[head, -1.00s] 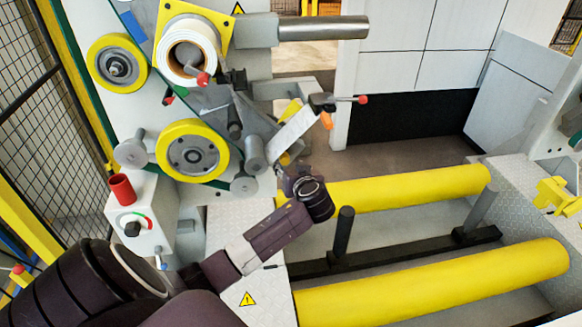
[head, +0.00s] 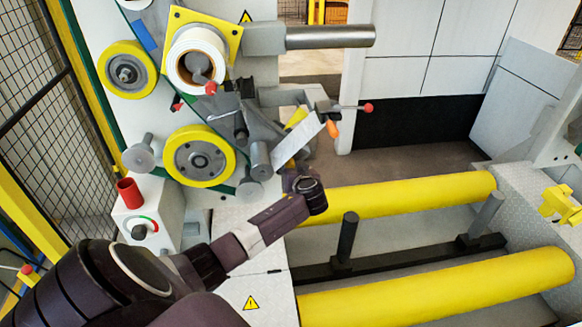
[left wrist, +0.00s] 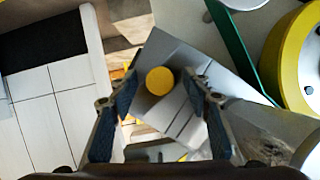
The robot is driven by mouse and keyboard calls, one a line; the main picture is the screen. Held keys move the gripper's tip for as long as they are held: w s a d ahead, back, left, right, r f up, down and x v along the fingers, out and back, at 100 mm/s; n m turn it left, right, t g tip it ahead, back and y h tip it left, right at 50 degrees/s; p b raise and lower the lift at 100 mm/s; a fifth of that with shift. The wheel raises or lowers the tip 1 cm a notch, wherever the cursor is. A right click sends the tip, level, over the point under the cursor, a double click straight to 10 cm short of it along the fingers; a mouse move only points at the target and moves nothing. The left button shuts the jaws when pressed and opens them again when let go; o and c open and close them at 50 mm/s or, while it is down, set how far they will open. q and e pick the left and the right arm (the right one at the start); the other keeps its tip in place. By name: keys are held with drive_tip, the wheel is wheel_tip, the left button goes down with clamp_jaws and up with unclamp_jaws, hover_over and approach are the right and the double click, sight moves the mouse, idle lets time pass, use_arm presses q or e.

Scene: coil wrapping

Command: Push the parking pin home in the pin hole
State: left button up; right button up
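A round yellow cap (left wrist: 159,81), which looks like the end of the parking pin, faces the left wrist camera in front of a grey plate (left wrist: 172,52). My left gripper (left wrist: 160,88) is open, with one dark finger on each side of the cap in that view. I cannot tell whether either finger touches it. In the head view my left gripper (head: 297,172) is mostly hidden by its own wrist, below the tilted grey plate (head: 298,139). A yellow part (head: 296,117) shows behind that plate. The pin hole cannot be made out. My right gripper is not in view.
A lever with a red ball (head: 367,107) and an orange handle (head: 332,130) stick out right of the plate. A yellow-rimmed roller (head: 200,157) is at the left. Yellow floor rollers (head: 440,285) and a black post (head: 347,236) stand to the right of my arm.

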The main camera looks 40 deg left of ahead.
use_arm(q)
clamp_jaws()
drive_tip(key=shift+o, duration=0.2)
unclamp_jaws()
drive_tip(key=v, duration=1.2)
